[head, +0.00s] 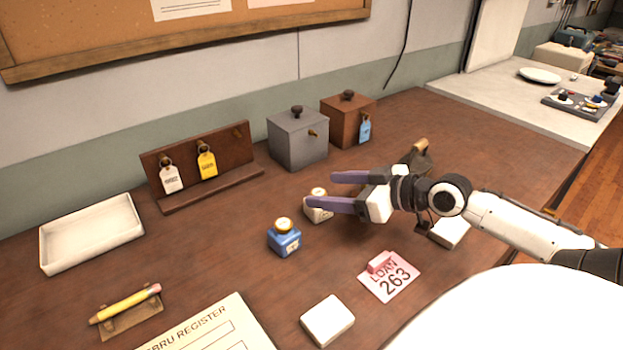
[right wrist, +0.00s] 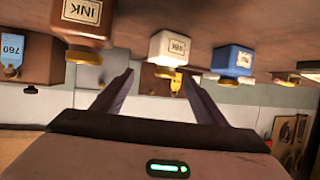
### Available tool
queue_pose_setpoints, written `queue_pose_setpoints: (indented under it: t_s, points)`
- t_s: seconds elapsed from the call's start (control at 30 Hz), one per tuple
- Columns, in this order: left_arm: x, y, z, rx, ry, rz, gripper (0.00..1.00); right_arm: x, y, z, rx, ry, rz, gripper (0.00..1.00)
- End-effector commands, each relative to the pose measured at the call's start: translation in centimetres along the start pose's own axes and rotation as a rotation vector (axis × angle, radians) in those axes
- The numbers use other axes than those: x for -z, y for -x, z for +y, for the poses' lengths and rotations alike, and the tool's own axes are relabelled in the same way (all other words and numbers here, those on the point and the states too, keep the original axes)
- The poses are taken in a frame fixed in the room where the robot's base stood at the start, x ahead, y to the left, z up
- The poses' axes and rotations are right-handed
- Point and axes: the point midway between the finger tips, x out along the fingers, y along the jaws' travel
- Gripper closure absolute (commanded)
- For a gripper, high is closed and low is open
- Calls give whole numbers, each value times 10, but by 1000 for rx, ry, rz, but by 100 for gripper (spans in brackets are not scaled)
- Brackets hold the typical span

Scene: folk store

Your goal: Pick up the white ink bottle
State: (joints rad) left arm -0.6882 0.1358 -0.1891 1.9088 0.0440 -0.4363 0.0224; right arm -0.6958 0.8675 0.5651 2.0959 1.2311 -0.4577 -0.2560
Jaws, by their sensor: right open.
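The white ink bottle (head: 316,214) with a gold cap stands upright on the brown desk (head: 230,280). My right gripper (head: 322,189) is open and reaches in from the right. In the head view its near finger overlaps the bottle's upper part. In the right wrist view, which is turned over, the white ink bottle (right wrist: 168,48) shows just beyond the open fingertips (right wrist: 158,76), roughly in line with the gap. Nothing is held. I cannot tell whether a finger touches the bottle. My left gripper is not in view.
A blue ink bottle (head: 284,243) stands close by, front left. A brown ink bottle (right wrist: 88,16) shows in the right wrist view. Grey (head: 298,140) and brown (head: 340,119) boxes and a key rack (head: 188,148) stand behind. A pink loan card (head: 388,283) lies in front.

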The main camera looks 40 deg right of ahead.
Motion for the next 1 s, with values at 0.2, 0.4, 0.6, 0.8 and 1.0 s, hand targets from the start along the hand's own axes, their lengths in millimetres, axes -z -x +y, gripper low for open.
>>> queue_pose_setpoints:
  t_s: [0.2,0.4,0.6,0.8,1.0]
  points:
    - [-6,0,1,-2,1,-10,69,0,-21,0,0,-1,2,34]
    - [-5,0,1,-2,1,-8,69,-2,-32,0,-1,-2,2,34]
    - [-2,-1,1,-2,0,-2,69,-9,-58,-1,-2,-2,4,34]
    - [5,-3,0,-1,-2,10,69,-10,-73,-1,-2,0,2,34]
    - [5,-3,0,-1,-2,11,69,-11,-75,-2,-1,0,-1,34]
